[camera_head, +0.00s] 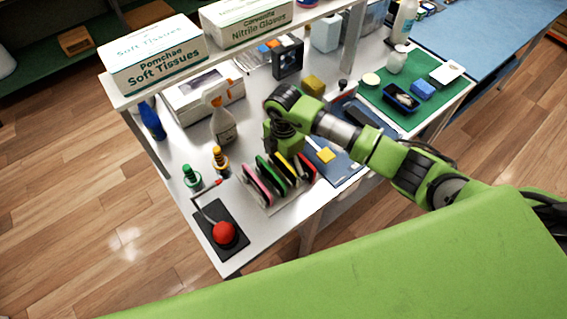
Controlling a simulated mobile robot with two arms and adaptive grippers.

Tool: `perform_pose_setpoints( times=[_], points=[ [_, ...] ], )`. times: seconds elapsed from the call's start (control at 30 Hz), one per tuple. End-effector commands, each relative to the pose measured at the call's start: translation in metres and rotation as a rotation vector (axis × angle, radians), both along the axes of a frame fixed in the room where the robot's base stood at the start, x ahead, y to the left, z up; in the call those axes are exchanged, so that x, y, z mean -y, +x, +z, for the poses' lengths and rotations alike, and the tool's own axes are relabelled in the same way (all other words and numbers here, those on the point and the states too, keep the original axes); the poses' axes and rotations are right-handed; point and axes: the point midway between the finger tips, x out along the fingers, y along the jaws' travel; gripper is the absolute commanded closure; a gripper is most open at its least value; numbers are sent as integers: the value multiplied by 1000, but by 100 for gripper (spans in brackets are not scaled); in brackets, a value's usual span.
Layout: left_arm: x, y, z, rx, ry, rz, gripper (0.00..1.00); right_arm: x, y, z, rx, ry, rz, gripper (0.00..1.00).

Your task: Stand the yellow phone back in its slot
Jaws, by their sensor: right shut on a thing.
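The yellow phone (287,165) is at the phone rack (275,206), between a green phone (265,172) and a red phone (306,169). It stands roughly upright, leaning a little like those beside it. My right gripper (283,147) is directly above it, pointing down, and is shut on its top. The fingertips are small and partly hidden by the wrist and the phones. Whether the phone's lower edge is fully seated in its slot cannot be seen. A pink phone (257,190) stands at the left end of the rack. My left gripper is out of view.
A red ball on a black base (223,232) lies front left. Green (191,177) and orange (220,160) capped bottles and a spray bottle (222,120) stand left of the rack. A blue mat with a yellow pad (326,155) is right.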

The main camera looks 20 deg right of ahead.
Motion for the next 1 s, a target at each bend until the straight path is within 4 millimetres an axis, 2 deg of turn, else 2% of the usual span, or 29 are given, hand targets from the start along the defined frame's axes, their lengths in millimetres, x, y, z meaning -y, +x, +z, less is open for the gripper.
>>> perform_pose_setpoints(
  times=[0.3, 0.33, 0.67, 0.83, 1.0],
  points=[
    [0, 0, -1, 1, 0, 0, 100, 0, 0, -1, 1, 0, 0, 30],
    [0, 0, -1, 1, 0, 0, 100, 0, 0, -1, 1, 0, 0, 0],
    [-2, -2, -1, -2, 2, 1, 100, 0, 0, 1, 1, 0, 0, 0],
    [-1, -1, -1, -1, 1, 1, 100, 0, 1, 24, 5, 1, 1, 0],
    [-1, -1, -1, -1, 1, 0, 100, 0, 2, 62, 6, 1, 2, 0]
  ],
)
